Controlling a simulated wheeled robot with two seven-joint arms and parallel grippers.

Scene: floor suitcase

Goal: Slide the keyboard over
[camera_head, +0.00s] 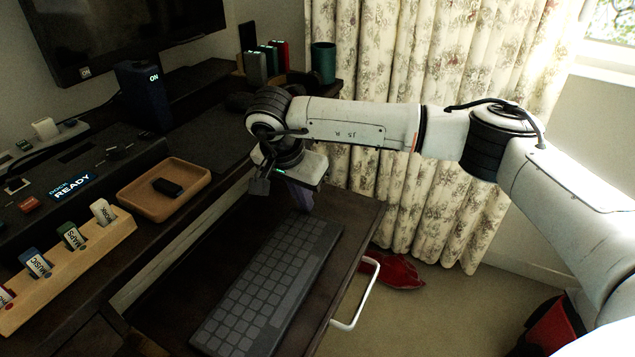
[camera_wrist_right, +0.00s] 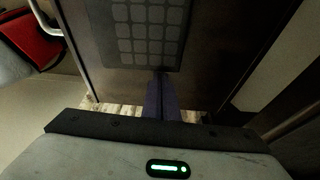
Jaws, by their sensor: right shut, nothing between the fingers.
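The grey keyboard (camera_head: 270,284) lies on a dark pull-out tray (camera_head: 175,299) below the desk, its long side running from lower left to upper right. Its end with pale keys (camera_wrist_right: 150,35) shows at the top of the right wrist view. My right gripper (camera_head: 301,205) is shut and empty at the keyboard's far end; its fingers (camera_wrist_right: 162,85) reach the keyboard's edge in the wrist view. I cannot tell whether they touch it. My left gripper is not in view.
A white handle (camera_head: 358,300) sticks out from the tray's right side. On the desk stand a wooden tray (camera_head: 127,194) with a black item and a wooden rack (camera_head: 75,262) of labelled cards. A floral curtain (camera_head: 430,60) hangs behind my right arm.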

